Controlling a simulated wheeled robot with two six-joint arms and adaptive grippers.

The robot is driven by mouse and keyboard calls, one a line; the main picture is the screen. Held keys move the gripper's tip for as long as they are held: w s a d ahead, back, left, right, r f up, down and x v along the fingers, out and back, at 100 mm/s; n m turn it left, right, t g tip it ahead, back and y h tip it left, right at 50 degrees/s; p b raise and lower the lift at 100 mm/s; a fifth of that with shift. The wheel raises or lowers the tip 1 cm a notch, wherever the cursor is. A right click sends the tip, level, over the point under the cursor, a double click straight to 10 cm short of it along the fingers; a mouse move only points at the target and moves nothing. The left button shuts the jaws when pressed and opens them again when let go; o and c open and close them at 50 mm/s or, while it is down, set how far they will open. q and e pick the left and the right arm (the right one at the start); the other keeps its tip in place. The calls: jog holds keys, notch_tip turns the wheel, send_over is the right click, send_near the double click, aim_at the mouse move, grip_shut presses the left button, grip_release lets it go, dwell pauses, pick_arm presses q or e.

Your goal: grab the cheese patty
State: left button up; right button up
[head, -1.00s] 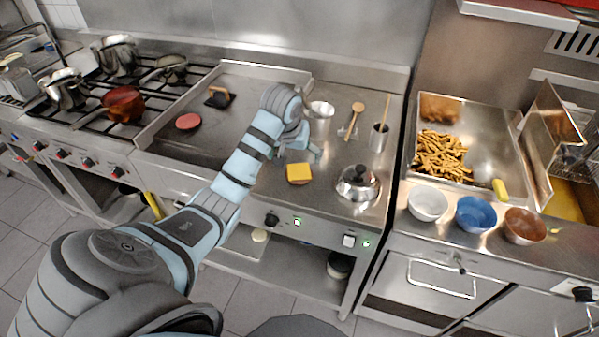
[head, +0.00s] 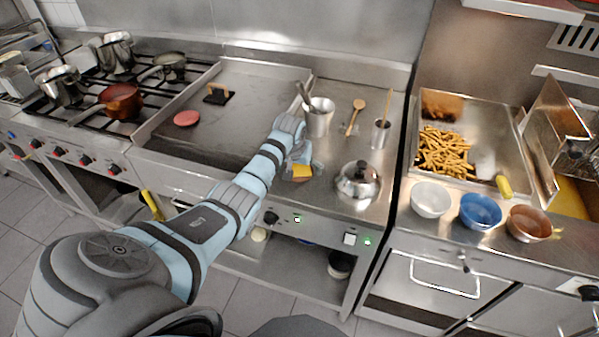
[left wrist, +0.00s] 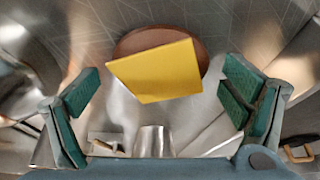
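The cheese patty is a brown round patty (left wrist: 135,42) with a square yellow cheese slice (left wrist: 155,72) on top. In the head view the cheese patty (head: 302,172) lies on the steel counter right of the griddle, partly hidden by my left gripper (head: 299,158). In the left wrist view my left gripper (left wrist: 158,90) is open. Its green-padded fingers stand wide at the left and right of the patty, with clear gaps on both sides. The patty appears just beyond the fingertips, not held. My right gripper is not in view.
A steel cup (head: 319,118) with a utensil stands just behind my left gripper. A domed steel lid or kettle (head: 357,183) sits to the right. A wooden spoon (head: 355,116) lies behind. A pink patty (head: 186,118) and a press (head: 217,95) are on the griddle.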

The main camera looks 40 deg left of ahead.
pick_arm(q)
jog(key=c, duration=1.2)
jog(key=shift+r, duration=0.15)
